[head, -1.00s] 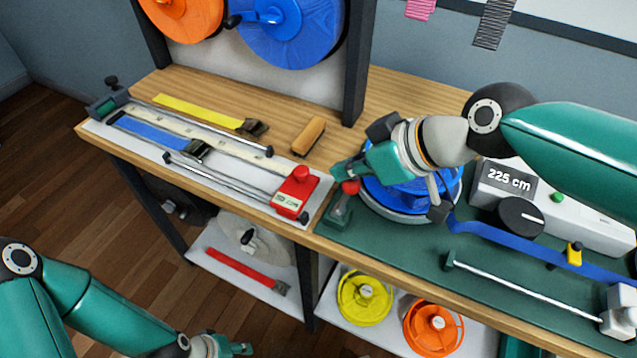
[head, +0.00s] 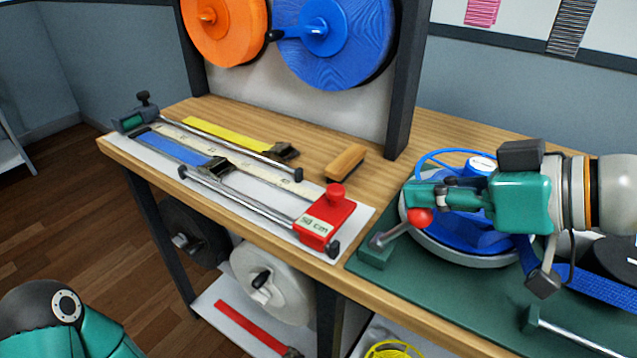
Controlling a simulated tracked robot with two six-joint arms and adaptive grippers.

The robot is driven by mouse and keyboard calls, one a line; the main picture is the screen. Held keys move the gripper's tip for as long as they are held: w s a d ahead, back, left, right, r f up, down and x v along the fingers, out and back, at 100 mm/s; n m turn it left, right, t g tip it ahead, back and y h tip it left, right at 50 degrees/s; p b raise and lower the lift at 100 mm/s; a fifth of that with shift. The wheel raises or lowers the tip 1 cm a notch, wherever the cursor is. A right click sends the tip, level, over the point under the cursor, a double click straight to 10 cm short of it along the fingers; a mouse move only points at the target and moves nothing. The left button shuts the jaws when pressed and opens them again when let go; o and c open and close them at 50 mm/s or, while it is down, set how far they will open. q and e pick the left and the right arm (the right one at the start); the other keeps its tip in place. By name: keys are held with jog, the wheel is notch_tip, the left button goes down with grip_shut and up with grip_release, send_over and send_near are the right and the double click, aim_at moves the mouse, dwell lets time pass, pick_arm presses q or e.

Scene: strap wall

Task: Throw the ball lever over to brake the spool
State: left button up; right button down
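The ball lever has a red ball (head: 420,218) on a grey rod, which rises from a green base block (head: 376,254) at the left end of the green mat. The rod leans well over to the right, towards the spool. The blue spool (head: 465,236) sits in a pale round holder, partly hidden by my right gripper. My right gripper (head: 418,196) reaches in from the right, its fingertips right at the ball, just above and behind it. I cannot tell whether they touch it or how far the fingers are apart. My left gripper is out of view.
A red block (head: 325,222) marked 50 cm stands on the white measuring board left of the lever. A wooden-handled brush (head: 346,162) lies behind it. A blue strap (head: 600,287) runs right from the spool. Large orange (head: 228,30) and blue (head: 335,40) spools hang at the back.

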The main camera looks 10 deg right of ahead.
jog(key=shift+f, duration=0.2)
jog(key=shift+w+a+r+p, duration=0.15)
jog(key=shift+r+p, duration=0.25)
jog(key=shift+r, duration=0.05)
jog(key=s+d+r+p, duration=0.1)
jog(key=s+d+r, duration=0.3)
jog(key=r, duration=0.3)
jog(key=shift+d+p, duration=0.4)
